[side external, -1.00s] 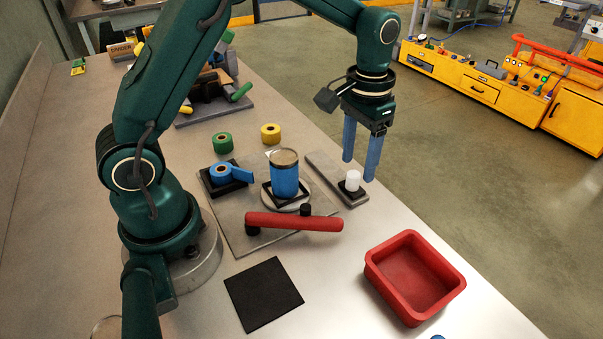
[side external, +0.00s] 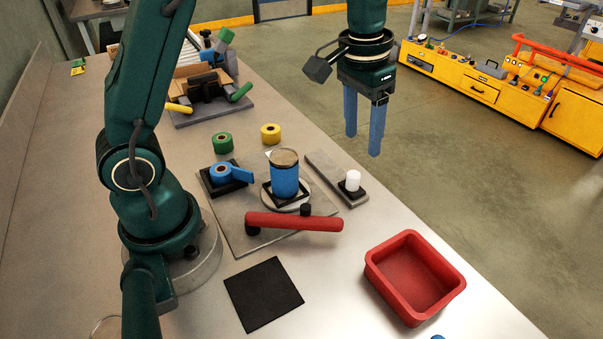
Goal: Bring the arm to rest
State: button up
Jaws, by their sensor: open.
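My gripper (side external: 363,143) hangs at the upper middle of the side external view, with its two blue fingers pointing down. The fingers are apart with nothing between them. The white cylinder stands on a small black base on a grey bar. A blue can (side external: 285,181) stands upright on a round pale disc on the grey board (side external: 238,233), apart from my gripper.
A red bar (side external: 293,222) on black posts crosses the board's front. A red tray (side external: 451,285) stands front right, empty. A black mat (side external: 263,294) lies bare.

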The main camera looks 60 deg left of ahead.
jog(key=s+r+t, duration=0.3)
jog(key=s+r, duration=0.4)
jog(key=s, duration=0.1)
jog(key=s+f+t, duration=0.1)
jog(key=s+f, duration=0.2)
jog(key=s, duration=0.5)
jog(key=shift+s+d+f, duration=0.2)
jog(key=shift+s+f, duration=0.1)
jog(key=shift+s, duration=0.1)
